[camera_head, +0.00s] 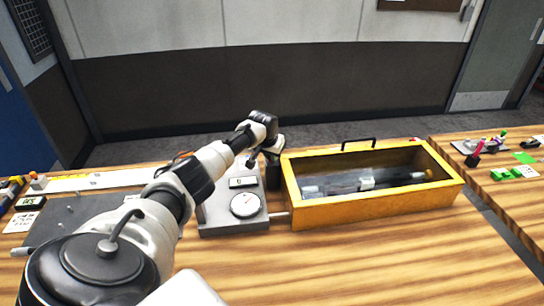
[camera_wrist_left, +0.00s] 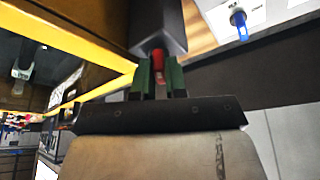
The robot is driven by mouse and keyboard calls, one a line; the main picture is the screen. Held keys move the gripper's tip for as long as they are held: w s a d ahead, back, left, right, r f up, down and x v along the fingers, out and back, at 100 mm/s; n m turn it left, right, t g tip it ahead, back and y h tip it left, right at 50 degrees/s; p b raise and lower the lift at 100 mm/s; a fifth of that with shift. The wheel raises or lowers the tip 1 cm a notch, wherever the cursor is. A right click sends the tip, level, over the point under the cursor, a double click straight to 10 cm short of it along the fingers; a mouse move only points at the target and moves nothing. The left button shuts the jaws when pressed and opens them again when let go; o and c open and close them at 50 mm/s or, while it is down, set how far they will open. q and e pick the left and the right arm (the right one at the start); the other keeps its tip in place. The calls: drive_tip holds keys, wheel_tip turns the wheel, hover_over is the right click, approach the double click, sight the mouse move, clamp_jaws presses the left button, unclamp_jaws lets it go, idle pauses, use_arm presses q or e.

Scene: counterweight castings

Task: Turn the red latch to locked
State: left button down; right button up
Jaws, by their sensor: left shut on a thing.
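The red latch (camera_wrist_left: 157,66) shows in the left wrist view as a small red piece between the two green-padded fingers of my left gripper (camera_wrist_left: 156,80). The gripper is shut on it. A dark block stands right behind the latch and hides part of it. In the head view my left gripper (camera_head: 272,154) is at the left end of the yellow-framed box (camera_head: 375,209), beside the grey gauge unit (camera_head: 232,218). The latch is hidden there behind the gripper. Its turn angle cannot be told. My right gripper is not in view.
The yellow box has a clear front part, a black handle (camera_head: 358,141) and a dark cylindrical thing (camera_head: 385,181) inside. A second wooden table (camera_head: 500,200) with small coloured items stands at the right. The table front (camera_head: 370,260) is clear.

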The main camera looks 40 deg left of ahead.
use_arm(q)
drive_tip(key=m+b, duration=0.1)
drive_tip(key=m+h, duration=0.1)
drive_tip(key=m+b, duration=0.1)
drive_tip(key=shift+f+m+b, duration=0.25)
drive_tip(key=shift+m+b, duration=0.1)
drive_tip(key=shift+m, duration=0.05)
drive_tip(key=m+h+b, duration=0.2)
drive_tip(key=m+b, duration=0.2)
drive_tip(key=shift+a, duration=0.1)
drive_tip(key=shift+r+m+g+h+b, duration=0.2)
drive_tip(key=shift+m+g+h+b, duration=0.35)
drive_tip(key=shift+m+b, duration=1.2)
drive_tip(key=shift+a, duration=0.1)
drive_tip(key=c, duration=1.4)
unclamp_jaws()
drive_tip(key=shift+r, duration=0.1)
drive_tip(key=shift+c, duration=0.2)
